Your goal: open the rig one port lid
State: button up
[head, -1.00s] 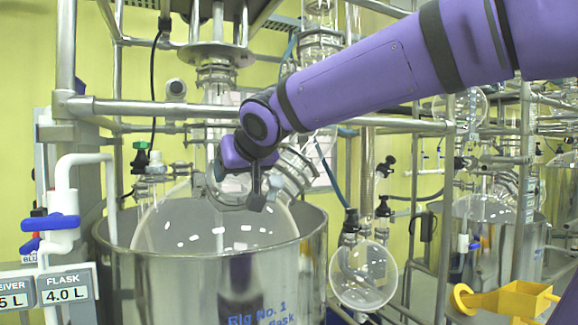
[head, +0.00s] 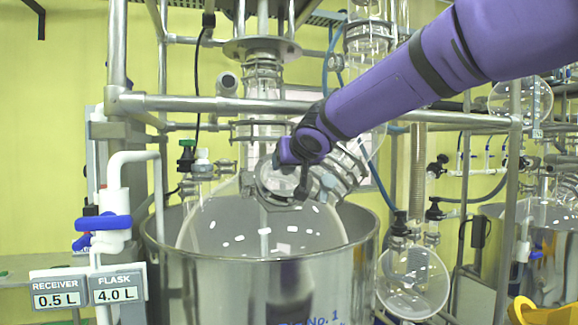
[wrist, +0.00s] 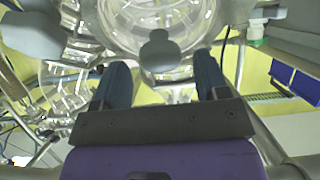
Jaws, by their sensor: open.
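The rig one vessel (head: 215,275) is a steel pot marked "No. 1" with a large clear glass flask (head: 215,225) inside it. At the flask's top front is a round glass port lid (head: 272,182), partly hidden by my gripper (head: 285,195). In the wrist view the lid (wrist: 190,14) is a clear disc with a grey knob (wrist: 160,52). My gripper's two dark fingers (wrist: 160,80) are apart, one on either side of the knob in the picture. I cannot tell whether they touch it. The lid looks closed on the port.
Steel frame bars (head: 210,103) cross in front of and above the flask. A white pipe with a blue valve (head: 103,222) stands at left above the receiver and flask labels (head: 88,289). A round glass receiver (head: 412,282) hangs at right. A yellow object (head: 540,312) is at lower right.

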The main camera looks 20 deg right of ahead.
jog(key=shift+x, duration=1.3)
jog(key=c, duration=1.2)
jog(key=shift+a, duration=0.1)
jog(key=shift+c, duration=0.2)
